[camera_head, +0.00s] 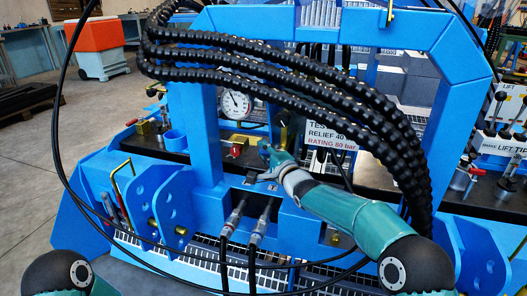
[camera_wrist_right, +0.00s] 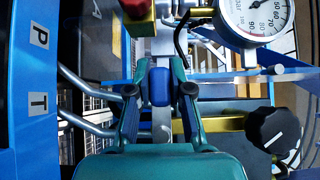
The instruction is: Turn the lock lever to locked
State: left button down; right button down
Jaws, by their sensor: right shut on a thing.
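In the right wrist view, my right gripper (camera_wrist_right: 160,86) is shut on a small blue grip (camera_wrist_right: 159,90), with a finger on either side of it. The grip sits on a grey metal bar and appears to be the lock lever's handle. In the head view, my right gripper (camera_head: 268,157) reaches in at the middle of the blue frame, below the gauge, and its fingers hide the lever there. I cannot tell the lever's locked or unlocked position. My left gripper is outside both views.
A pressure gauge (camera_head: 236,104) stands just above the right gripper. A black knob (camera_wrist_right: 273,130) is close by in the wrist view. Thick black hoses (camera_head: 290,88) arch over the right arm. Two hose couplings (camera_head: 262,225) sit below. A white sign (camera_head: 332,137) is to the right.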

jog(key=shift+f+p, duration=0.1)
jog(key=shift+p, duration=0.2)
jog(key=n+g+p, duration=0.1)
jog(key=p, duration=0.1)
jog(key=h+p, duration=0.1)
jog(key=p, duration=0.2)
jog(key=shift+f+n+g, duration=0.25)
jog(key=shift+n+g, duration=0.15)
jog(key=shift+d+f+p, duration=0.1)
jog(key=shift+f+p, duration=0.15)
jog(key=shift+p, duration=0.3)
jog(key=shift+d+f+n+h, duration=0.1)
jog(key=shift+f+n+h, duration=0.15)
jog(key=shift+n+h, duration=0.15)
jog(key=shift+s+d+f+n+g+h+p, duration=0.25)
jog(key=shift+d+f+n+g+h+p, duration=0.35)
jog(key=shift+n+g+h+p, duration=0.7)
jog(key=shift+s+d+f+n+g+h+p, duration=0.35)
jog(key=shift+d+n+g+h+p, duration=0.4)
jog(key=shift+h, duration=1)
jog(key=shift+s+d+f+n+g+h+p, duration=0.15)
jog(key=shift+d+f+n+g+h+p, duration=0.5)
jog(key=shift+n+h, duration=0.75)
jog(key=shift+r+h, duration=0.1)
jog(key=shift+h, duration=0.15)
